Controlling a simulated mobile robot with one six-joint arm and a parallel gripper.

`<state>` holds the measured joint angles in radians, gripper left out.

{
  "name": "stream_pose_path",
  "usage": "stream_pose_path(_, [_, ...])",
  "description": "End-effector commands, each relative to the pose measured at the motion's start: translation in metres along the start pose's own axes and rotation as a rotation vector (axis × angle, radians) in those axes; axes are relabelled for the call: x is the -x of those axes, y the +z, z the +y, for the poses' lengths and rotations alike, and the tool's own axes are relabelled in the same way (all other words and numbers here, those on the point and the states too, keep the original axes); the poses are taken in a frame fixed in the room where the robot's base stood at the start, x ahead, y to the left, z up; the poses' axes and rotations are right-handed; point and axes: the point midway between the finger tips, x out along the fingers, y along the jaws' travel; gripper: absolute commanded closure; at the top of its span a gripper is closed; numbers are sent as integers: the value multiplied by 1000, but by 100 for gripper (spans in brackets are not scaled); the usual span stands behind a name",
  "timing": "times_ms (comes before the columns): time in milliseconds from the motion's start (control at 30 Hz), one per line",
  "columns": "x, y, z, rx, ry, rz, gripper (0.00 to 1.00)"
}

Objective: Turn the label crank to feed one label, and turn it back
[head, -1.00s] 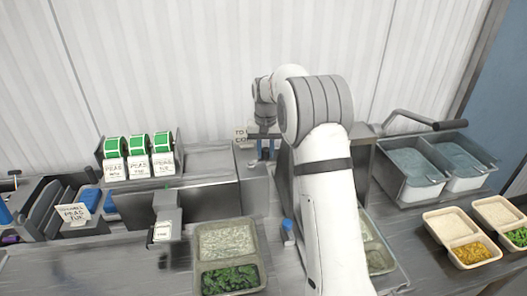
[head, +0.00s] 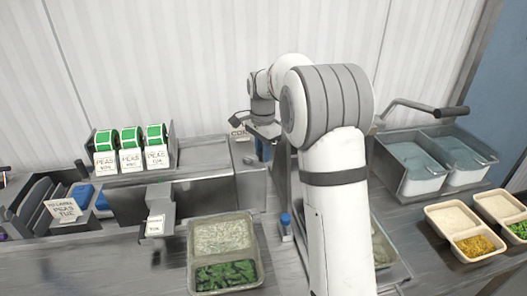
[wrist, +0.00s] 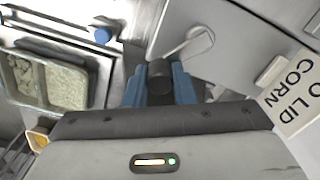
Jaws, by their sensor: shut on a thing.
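My gripper (wrist: 159,88) has its blue fingers closed on the dark knob (wrist: 160,70) of the label crank. The crank's pale metal arm (wrist: 186,46) runs from the knob up and right to its pivot in the wrist view. In the head view my gripper (head: 262,150) is at the right end of the steel label machine (head: 200,190), and its fingers are small and partly hidden there. A white label (head: 155,225) shows at the machine's front outlet. The crank itself cannot be made out in the head view.
Several green-and-white label rolls (head: 131,148) stand on the machine. A tray of rice and greens (head: 225,235) lies in front, beside a blue-capped item (head: 285,222). A "CORN" sign (wrist: 292,98) is close to my gripper. Water basins (head: 412,165) and food trays (head: 465,232) are at right.

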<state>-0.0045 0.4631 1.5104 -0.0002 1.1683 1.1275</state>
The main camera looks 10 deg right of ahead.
Motion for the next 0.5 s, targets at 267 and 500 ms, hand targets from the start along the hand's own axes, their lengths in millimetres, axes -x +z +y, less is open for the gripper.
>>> stream_pose_path(267, [0,14,4,-259,-1,0,99])
stream_pose_path(500, [0,26,5,-485,-2,0,99])
